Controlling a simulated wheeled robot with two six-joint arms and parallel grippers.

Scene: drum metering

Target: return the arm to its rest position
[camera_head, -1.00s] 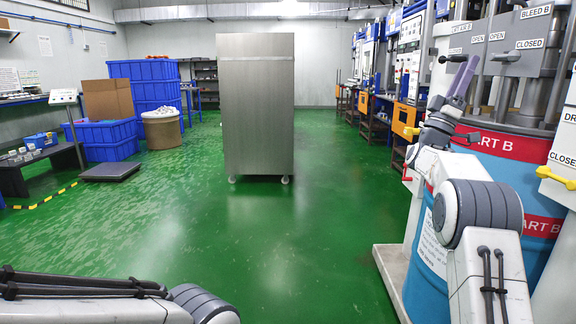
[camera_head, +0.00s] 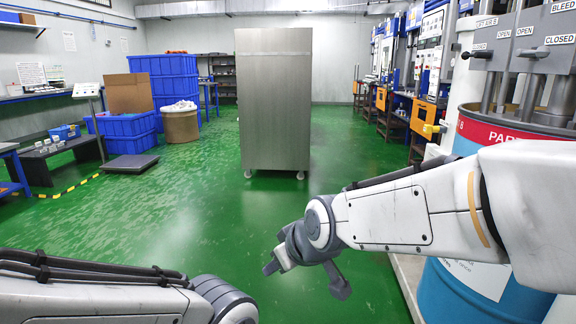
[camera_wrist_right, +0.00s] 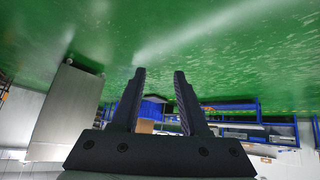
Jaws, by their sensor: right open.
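My right arm comes in from the right in the head view, folded across in front of the blue drum (camera_head: 470,300) with its red band. My right gripper (camera_head: 305,278) hangs low over the green floor, left of the drum and apart from it. In the right wrist view the right gripper (camera_wrist_right: 158,85) is open, with nothing between its fingers. My left arm lies along the bottom left of the head view; its gripper is out of the picture.
A tall steel cabinet (camera_head: 274,100) on castors stands in the middle. Blue crates (camera_head: 165,85), a cardboard box (camera_head: 130,93) and a floor scale (camera_head: 130,164) are at the left. Machines line the right wall. The green floor (camera_head: 190,215) between is clear.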

